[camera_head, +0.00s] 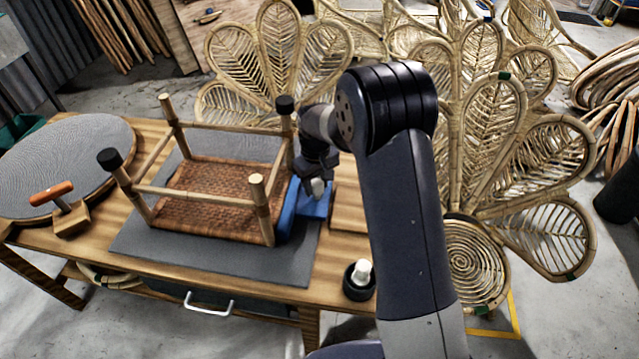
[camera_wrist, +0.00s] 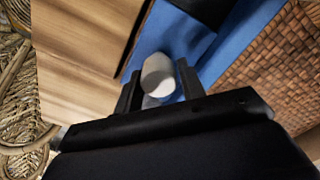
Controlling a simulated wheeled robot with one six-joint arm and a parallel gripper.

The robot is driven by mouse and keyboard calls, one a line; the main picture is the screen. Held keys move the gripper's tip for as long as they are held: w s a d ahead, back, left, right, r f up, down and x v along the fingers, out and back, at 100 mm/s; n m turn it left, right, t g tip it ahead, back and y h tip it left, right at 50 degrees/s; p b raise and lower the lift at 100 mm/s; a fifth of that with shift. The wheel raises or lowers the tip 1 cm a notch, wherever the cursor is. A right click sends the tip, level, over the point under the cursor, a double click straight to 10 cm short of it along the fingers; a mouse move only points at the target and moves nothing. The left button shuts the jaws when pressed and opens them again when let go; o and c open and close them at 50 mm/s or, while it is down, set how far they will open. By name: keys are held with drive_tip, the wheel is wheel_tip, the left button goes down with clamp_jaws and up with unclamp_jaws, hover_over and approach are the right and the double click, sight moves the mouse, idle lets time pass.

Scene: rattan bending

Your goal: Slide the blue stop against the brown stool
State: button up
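The brown stool (camera_head: 215,190) lies upside down, its woven seat on the grey mat and its legs up. Two visible legs have black caps. The blue stop (camera_head: 314,205) stands at the stool's right side, with a white knob (camera_head: 318,187) on top. In the wrist view, the stop's blue face (camera_wrist: 238,40) runs along the woven seat (camera_wrist: 268,62), with no clear gap showing. My gripper (camera_head: 316,178) is over the stop. In the wrist view, its fingers (camera_wrist: 160,88) appear closed on the knob's two sides. The fingertips' lower parts are partly hidden.
A black cup (camera_head: 359,284) with a white item stands at the table's front right. An orange-handled tool (camera_head: 60,205) and a round grey board (camera_head: 65,160) are on the left. Rattan chair frames (camera_head: 490,130) stand behind and to the right.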

drive_tip(key=o, duration=0.4)
drive_tip(key=shift+c, duration=0.2)
wheel_tip(320, 180, up, 11)
idle(0.3)
drive_tip(key=shift+f, duration=0.2)
wheel_tip(320, 180, down, 10)
drive_tip(key=shift+f, duration=0.2)
drive_tip(key=shift+d+f, duration=0.2)
drive_tip(key=shift+d, duration=0.1)
drive_tip(key=shift+s+d, duration=0.15)
drive_tip(key=shift+d, duration=0.45)
